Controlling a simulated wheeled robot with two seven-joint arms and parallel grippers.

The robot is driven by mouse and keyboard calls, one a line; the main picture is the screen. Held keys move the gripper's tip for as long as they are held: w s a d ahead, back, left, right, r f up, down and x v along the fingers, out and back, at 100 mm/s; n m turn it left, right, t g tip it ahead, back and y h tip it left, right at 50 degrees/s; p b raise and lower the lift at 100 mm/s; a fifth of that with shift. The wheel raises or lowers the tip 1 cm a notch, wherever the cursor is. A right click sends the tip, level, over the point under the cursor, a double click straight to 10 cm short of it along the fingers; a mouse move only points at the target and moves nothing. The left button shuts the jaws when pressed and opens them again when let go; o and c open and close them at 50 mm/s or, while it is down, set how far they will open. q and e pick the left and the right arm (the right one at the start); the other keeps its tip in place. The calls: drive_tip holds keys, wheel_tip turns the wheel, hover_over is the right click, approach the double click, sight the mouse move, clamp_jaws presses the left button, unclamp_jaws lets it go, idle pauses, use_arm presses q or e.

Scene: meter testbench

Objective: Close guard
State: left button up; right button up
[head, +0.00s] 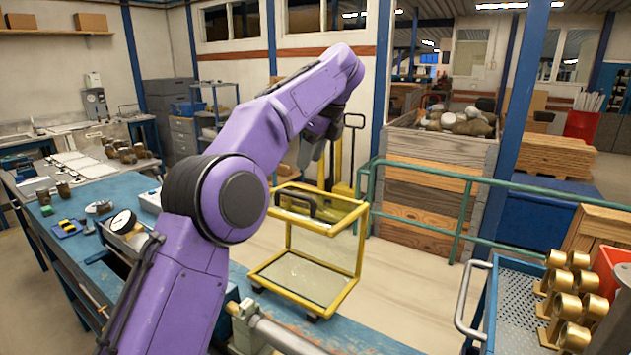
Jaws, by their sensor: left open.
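The guard is a yellow-framed box with clear panels (361,243) at the far edge of the blue bench (405,346). It stands up beyond the clamp fixture (280,335), not over it. Dark hinge-like blocks show at its lower edge, and a dark handle (297,203) is on its upper part. My left gripper (309,158) is open and empty, above the handle and apart from it. My purple left forearm hides part of the bench and fixture. My right gripper is not in view.
A dial gauge (122,222) and small parts lie on the bench at left. A blue cart (516,288) with brass fittings (566,307) stands at right. A green railing (425,172) and wooden crate (430,185) are behind. The floor right of the guard is clear.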

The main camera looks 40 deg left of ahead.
use_arm(q)
drive_tip(key=b, duration=0.2)
hover_over(297, 195)
drive_tip(key=d, duration=0.2)
wheel_tip(297, 195, down, 5)
drive_tip(key=x, duration=0.4)
drive_tip(key=shift+w+a, duration=0.1)
drive_tip(key=shift+a, duration=0.15)
drive_tip(key=shift+a+f, duration=0.1)
drive_tip(key=shift+f, duration=0.2)
clamp_jaws()
